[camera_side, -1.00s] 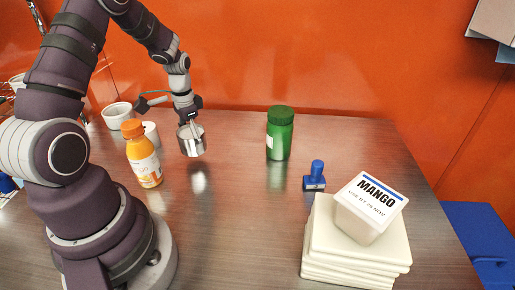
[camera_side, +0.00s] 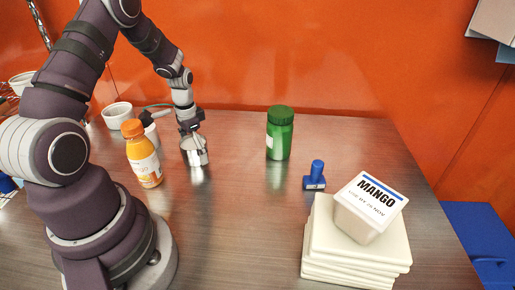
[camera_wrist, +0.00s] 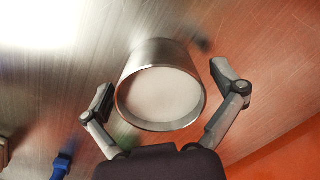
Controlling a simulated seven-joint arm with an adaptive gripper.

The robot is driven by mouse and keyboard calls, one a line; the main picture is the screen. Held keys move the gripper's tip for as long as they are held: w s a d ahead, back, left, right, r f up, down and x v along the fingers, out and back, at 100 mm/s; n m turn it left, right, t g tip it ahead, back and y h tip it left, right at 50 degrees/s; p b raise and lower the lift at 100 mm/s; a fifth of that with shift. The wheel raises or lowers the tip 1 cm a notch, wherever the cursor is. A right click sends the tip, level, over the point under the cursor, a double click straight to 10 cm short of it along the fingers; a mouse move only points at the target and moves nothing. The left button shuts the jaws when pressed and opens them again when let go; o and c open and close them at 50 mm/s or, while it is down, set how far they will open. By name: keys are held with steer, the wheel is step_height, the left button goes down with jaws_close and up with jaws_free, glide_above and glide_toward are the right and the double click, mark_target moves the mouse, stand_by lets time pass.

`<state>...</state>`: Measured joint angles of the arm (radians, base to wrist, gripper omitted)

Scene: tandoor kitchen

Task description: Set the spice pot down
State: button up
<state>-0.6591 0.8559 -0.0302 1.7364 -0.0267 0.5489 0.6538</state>
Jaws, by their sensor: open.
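The spice pot (camera_side: 197,158) is a shiny metal cup standing on the table in the side view, to the right of the orange bottle. In the wrist view the pot (camera_wrist: 160,88) shows its round rim and a pale, whitish inside. My gripper (camera_side: 192,140) is directly above and around the pot. In the wrist view my gripper (camera_wrist: 162,85) has its two fingers spread, one on each side of the pot, with a gap visible at both sides.
An orange bottle (camera_side: 144,158) stands close on the left, with white cups (camera_side: 117,115) behind it. The table's front middle is clear.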

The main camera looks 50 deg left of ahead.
mark_target(192, 142)
step_height(192, 142, up, 12)
steer(key=shift+f, duration=0.1)
steer(key=s+d+r+t, duration=0.2)
steer(key=d+r, duration=0.2)
steer(key=d, duration=0.4)
steer(key=s+d+r+t, duration=0.3)
steer(key=d+r, duration=0.2)
steer(key=d, duration=0.3)
steer(key=shift+s+d+t, duration=0.25)
steer(key=shift+s+t, duration=0.05)
steer(key=shift+s, duration=0.05)
